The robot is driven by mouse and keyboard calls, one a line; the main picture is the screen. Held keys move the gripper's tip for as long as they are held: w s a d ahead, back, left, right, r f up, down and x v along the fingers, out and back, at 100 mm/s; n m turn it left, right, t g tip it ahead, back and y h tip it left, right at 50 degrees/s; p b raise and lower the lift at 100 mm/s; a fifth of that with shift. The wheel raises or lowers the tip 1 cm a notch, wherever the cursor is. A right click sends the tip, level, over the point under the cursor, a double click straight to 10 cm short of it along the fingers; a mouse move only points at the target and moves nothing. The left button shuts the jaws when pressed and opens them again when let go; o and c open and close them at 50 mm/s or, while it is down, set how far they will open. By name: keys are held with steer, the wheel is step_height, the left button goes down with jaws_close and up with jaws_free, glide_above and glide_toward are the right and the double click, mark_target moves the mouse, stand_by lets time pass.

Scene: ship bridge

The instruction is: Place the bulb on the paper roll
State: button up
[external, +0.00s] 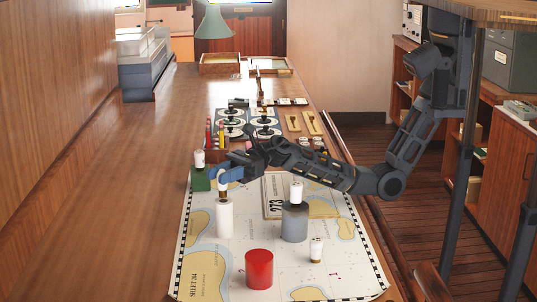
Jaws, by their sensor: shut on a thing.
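My gripper (226,176), with blue fingers, is shut on a small bulb (223,190) with a white body and a brownish lower end. The fingers hide part of the bulb. The bulb is upright, right over the top of the white upright paper roll (224,220) on the chart. I cannot tell whether the bulb rests on the roll or is just above it.
Similar bulbs stand on a grey cylinder (294,225), on a green block (201,182) and on the chart (316,250). A red cylinder (259,270) stands in front. Dials (249,122) and small items lie behind. The table's left side (150,190) is clear.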

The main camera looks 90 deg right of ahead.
steer(key=shift+f, duration=0.5)
steer(key=shift+f, duration=0.2)
steer(key=o, duration=1)
steer(key=shift+r, duration=0.1)
